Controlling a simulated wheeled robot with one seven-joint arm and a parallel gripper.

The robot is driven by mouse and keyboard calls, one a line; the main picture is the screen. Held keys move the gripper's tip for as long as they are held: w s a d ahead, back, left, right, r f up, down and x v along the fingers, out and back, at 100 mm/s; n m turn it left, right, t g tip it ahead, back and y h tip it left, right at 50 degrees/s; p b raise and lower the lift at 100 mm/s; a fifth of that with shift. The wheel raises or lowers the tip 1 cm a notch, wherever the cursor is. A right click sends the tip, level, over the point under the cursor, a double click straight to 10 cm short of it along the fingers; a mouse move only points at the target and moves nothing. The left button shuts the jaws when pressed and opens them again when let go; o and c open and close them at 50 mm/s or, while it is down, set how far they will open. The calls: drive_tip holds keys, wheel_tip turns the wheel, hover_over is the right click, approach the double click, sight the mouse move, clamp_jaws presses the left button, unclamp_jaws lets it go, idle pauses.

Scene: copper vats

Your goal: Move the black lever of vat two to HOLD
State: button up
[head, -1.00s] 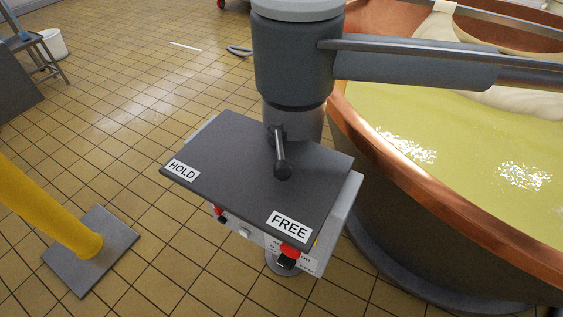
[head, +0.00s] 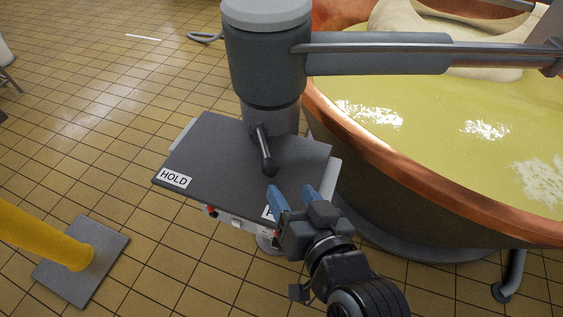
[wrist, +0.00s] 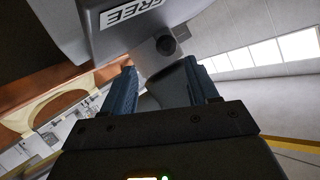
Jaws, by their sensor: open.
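The black lever (head: 262,148) comes off the grey post above a dark plate (head: 215,150) in the head view. Its round knob points toward the front edge, on the FREE side. The HOLD label (head: 174,178) is at the plate's left front corner. The FREE label (head: 267,213) is mostly hidden behind my gripper in the head view; it shows in the wrist view (wrist: 130,10). My gripper (head: 291,191) is open and empty, its blue fingertips at the plate's front right, short of the knob and apart from it. In the wrist view, a round black part (wrist: 166,45) lies beyond the fingertips (wrist: 159,68); I cannot tell what it is.
The copper vat (head: 400,165) with yellow liquid stands at right. A grey horizontal arm (head: 380,55) runs from the post over it. A control box (head: 235,222) with red buttons is under the plate. A yellow post (head: 45,240) stands on a grey base at left. Tiled floor is open behind.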

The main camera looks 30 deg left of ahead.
sight(274, 171)
drive_tip(key=shift+w+a+r, duration=0.1)
drive_tip(key=shift+a+r, duration=0.15)
drive_tip(key=shift+a, duration=0.55)
drive_tip(key=p+x, duration=0.1)
drive_tip(key=x, duration=0.6)
drive_tip(key=shift+a+f, duration=0.1)
drive_tip(key=shift+c, duration=0.3)
clamp_jaws()
